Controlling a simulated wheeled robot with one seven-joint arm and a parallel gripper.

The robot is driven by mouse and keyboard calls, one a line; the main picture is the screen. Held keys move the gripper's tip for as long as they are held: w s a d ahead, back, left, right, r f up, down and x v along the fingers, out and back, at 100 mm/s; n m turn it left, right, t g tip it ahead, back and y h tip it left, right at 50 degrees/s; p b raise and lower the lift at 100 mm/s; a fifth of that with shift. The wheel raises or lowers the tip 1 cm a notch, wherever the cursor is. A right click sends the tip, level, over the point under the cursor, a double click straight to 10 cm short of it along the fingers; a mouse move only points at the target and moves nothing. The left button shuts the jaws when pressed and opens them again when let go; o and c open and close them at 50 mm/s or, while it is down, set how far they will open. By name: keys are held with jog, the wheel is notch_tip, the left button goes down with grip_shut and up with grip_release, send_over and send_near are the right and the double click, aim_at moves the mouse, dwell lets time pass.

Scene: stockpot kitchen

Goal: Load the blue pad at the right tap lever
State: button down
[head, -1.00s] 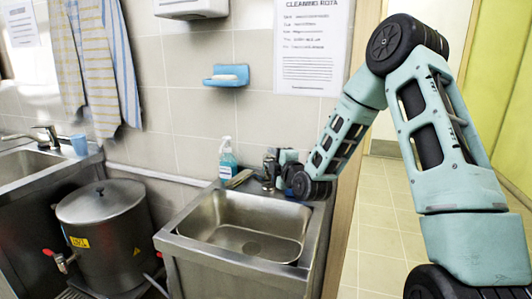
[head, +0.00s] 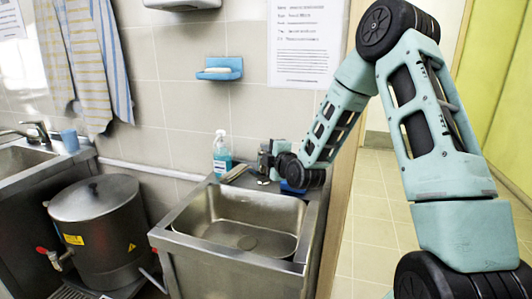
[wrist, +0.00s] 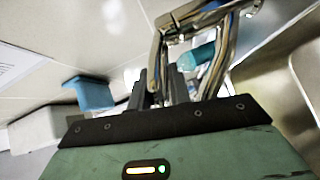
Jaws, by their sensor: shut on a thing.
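The tap (wrist: 222,65) is bent chrome pipe, filling the upper middle of the wrist view. In the head view it stands at the sink's back right, mostly hidden by my gripper (head: 265,160). The dark fingers of my gripper (wrist: 163,88) show in the wrist view, shut on a chrome tap lever (wrist: 155,60) that runs down between them. Which lever it is cannot be told for sure. A blue pad (head: 292,188) shows on the sink's right back ledge, partly covered by my wrist. I cannot pick it out in the wrist view.
The steel sink (head: 240,222) is empty. A soap bottle (head: 222,155) stands on the ledge left of the tap. A blue soap dish (head: 220,68) is on the wall. A large steel pot (head: 97,225) stands left of the sink. The floor to the right is partly clear.

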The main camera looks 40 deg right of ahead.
jog(key=shift+w+d+r, duration=0.15)
jog(key=shift+w+r, duration=0.05)
jog(key=shift+r, duration=0.45)
jog(key=c, duration=1.5)
grip_release()
jog(key=shift+o, duration=0.2)
jog(key=shift+f, duration=0.1)
jog(key=s+a+r+b, duration=0.2)
jog(key=s+b, duration=1.5)
jog(key=b, duration=0.2)
jog(key=shift+s, duration=0.15)
